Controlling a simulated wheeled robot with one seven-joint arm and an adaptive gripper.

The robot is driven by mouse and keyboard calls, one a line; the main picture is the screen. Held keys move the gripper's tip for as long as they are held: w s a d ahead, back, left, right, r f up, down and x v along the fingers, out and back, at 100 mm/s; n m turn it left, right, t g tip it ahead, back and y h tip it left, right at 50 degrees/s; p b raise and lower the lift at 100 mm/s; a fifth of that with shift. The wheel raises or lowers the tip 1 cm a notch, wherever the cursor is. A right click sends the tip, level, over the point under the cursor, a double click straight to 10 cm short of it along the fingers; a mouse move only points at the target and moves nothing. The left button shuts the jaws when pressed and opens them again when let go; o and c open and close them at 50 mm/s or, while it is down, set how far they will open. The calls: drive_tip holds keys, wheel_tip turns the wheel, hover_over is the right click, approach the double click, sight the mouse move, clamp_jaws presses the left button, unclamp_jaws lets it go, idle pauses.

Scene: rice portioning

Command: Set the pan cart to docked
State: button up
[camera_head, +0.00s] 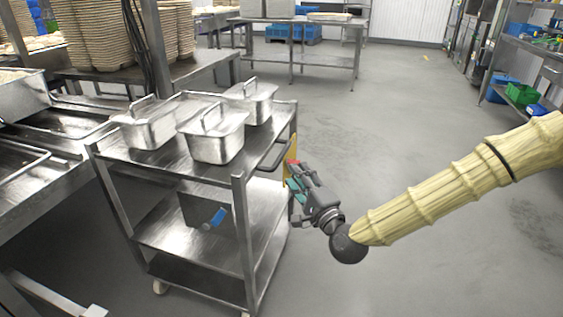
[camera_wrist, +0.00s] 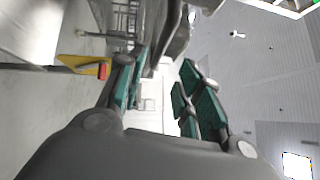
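The pan cart (camera_head: 180,172) is a steel trolley with shelves, standing at the left beside a steel counter (camera_head: 40,190); I cannot tell whether they touch. Its dark bar handle (camera_head: 277,157) is at the right end, near a yellow plate (camera_head: 291,153) with a red part. The yellow plate also shows in the wrist view (camera_wrist: 90,68). My gripper (camera_head: 294,184) is just right of the cart's handle end, low beside the yellow plate. In the wrist view its green-padded fingers (camera_wrist: 160,88) are apart, with no held object visible between them.
Lidded steel pans (camera_head: 215,137) stand on the cart top. A blue-handled item (camera_head: 214,219) shows at the lower shelf. Stacked trays (camera_head: 90,35) are on a bench behind. A far table (camera_head: 300,48) and right-hand shelving (camera_head: 530,50) border clear grey floor (camera_head: 400,110).

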sight(282, 153)
drive_tip(key=b+x, duration=0.1)
drive_tip(key=x, duration=0.9)
drive_tip(key=shift+w+a, duration=0.15)
clamp_jaws()
